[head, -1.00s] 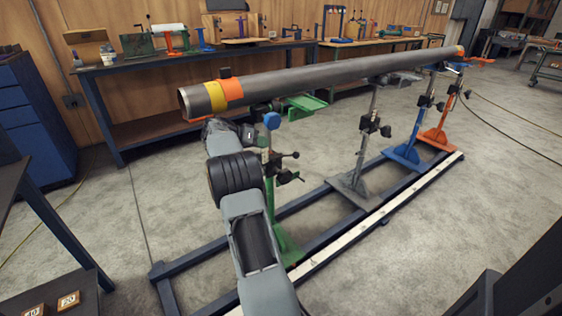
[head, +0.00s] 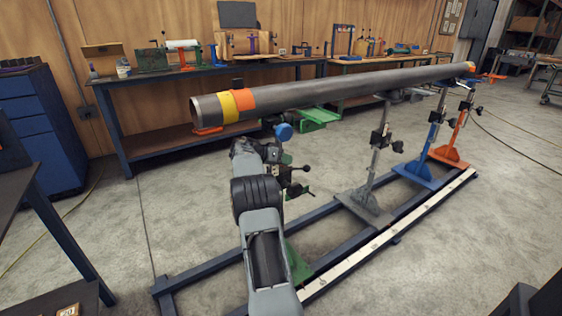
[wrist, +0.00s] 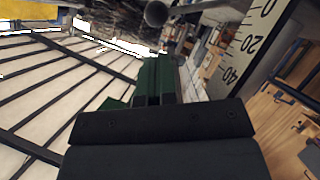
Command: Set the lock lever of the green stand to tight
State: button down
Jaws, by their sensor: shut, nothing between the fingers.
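A lever with a black ball end (head: 305,168) sticks out to the right of the post.
The long grey pipe (head: 340,89) with yellow and orange bands runs overhead across the grey stand (head: 370,175), blue stand (head: 425,150) and orange stand (head: 452,140). Dark rails (head: 330,255) lie on the floor. A workbench (head: 160,78) stands behind.

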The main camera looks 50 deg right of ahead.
jog(key=shift+b+x, duration=0.5)
jog(key=shift+x, duration=2.3)
